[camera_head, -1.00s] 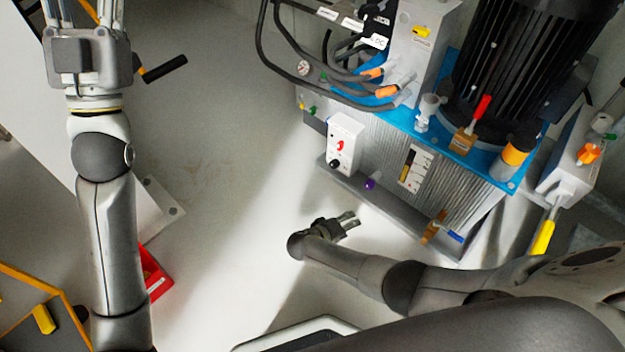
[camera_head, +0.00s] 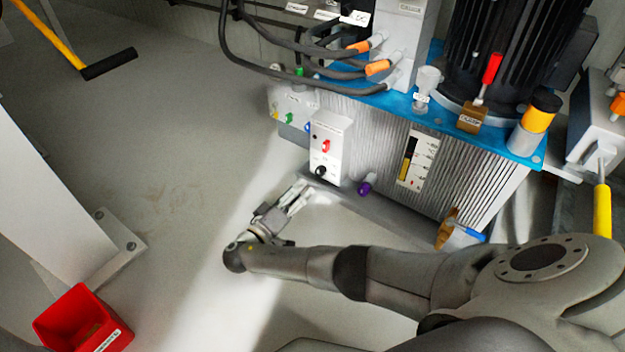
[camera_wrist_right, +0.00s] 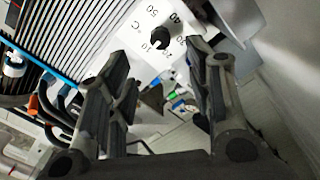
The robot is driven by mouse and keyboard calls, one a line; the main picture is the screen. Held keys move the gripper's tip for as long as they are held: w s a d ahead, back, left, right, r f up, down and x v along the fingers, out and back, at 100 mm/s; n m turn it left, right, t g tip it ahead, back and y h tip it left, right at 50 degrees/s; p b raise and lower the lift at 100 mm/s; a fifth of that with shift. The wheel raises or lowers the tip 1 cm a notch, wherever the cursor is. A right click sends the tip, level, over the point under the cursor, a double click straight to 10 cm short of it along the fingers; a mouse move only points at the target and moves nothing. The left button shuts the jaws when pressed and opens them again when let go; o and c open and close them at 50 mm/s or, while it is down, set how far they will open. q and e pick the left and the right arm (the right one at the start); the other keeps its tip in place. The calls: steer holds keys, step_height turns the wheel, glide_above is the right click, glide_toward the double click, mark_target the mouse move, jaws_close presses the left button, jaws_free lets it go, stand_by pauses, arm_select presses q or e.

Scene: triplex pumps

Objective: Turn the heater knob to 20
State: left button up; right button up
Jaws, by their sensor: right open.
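The heater box (camera_head: 331,142) is a white box on the front of the ribbed tank, with a red switch (camera_head: 326,146) and a black heater knob (camera_head: 320,172) low on its face. In the right wrist view, the black knob (camera_wrist_right: 160,38) sits on a white dial with temperature numbers, beyond and between the fingertips. My right gripper (camera_head: 297,196) is open and empty, just below and left of the box, apart from the knob. Its two dark fingers show in the right wrist view (camera_wrist_right: 157,62). The pointer's exact setting is too small to read. My left gripper is not in view.
The ribbed tank (camera_head: 450,165) has a blue top, with a purple plug (camera_head: 366,188) and a brass valve (camera_head: 446,228) low on its front. Black hoses (camera_head: 290,75) hang above the box. A red bin (camera_head: 82,322) is at lower left. The floor left of the box is clear.

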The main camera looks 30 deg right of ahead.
mark_target(318, 173)
steer(key=b+x, duration=0.3)
steer(key=x, duration=0.4)
steer(key=shift+d+f, duration=0.15)
steer(key=shift+d, duration=0.05)
steer(key=shift+w+d, duration=0.3)
steer(key=shift+d, duration=0.2)
steer(key=c, duration=1.1)
steer(key=shift+o, duration=0.2)
